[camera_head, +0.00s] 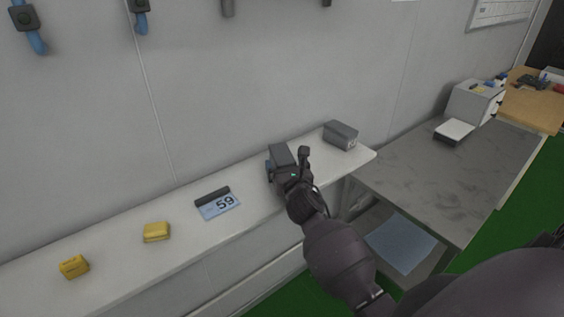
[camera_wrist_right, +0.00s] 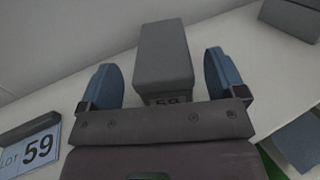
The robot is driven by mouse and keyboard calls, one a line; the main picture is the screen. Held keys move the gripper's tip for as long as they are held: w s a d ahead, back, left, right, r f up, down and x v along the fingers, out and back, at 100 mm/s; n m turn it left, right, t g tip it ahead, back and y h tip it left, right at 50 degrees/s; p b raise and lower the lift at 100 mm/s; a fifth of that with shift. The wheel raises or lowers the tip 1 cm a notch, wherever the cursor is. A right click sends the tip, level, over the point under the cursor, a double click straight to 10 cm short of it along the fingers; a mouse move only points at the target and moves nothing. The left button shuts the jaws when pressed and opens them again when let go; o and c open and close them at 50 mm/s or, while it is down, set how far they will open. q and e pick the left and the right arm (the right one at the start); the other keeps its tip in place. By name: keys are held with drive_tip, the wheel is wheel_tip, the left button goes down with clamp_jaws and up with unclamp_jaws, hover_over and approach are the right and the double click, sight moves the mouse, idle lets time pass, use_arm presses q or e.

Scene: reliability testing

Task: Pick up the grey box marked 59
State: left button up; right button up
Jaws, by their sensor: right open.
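The grey box marked 59 (camera_head: 281,156) sits on the long white shelf, near its right part. In the right wrist view the grey box (camera_wrist_right: 165,56) stands between the two blue fingertips, its 59 label partly hidden by my gripper body. My right gripper (camera_head: 284,170) is open around the box, with a gap on each side in the wrist view (camera_wrist_right: 168,76). My left gripper is not in view.
A second grey box (camera_head: 341,135) stands farther right on the white shelf (camera_head: 110,252). A blue card reading 59 (camera_head: 218,205) lies left of the box. Two yellow blocks (camera_head: 157,232) are farther left. A wall rises behind; a grey table (camera_head: 450,175) is at right.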

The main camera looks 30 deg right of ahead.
sight(284, 157)
drive_tip(key=shift+x, duration=1.6)
drive_tip(key=shift+d+f, duration=0.1)
drive_tip(key=c, duration=1.1)
drive_tip(key=shift+c, duration=1.4)
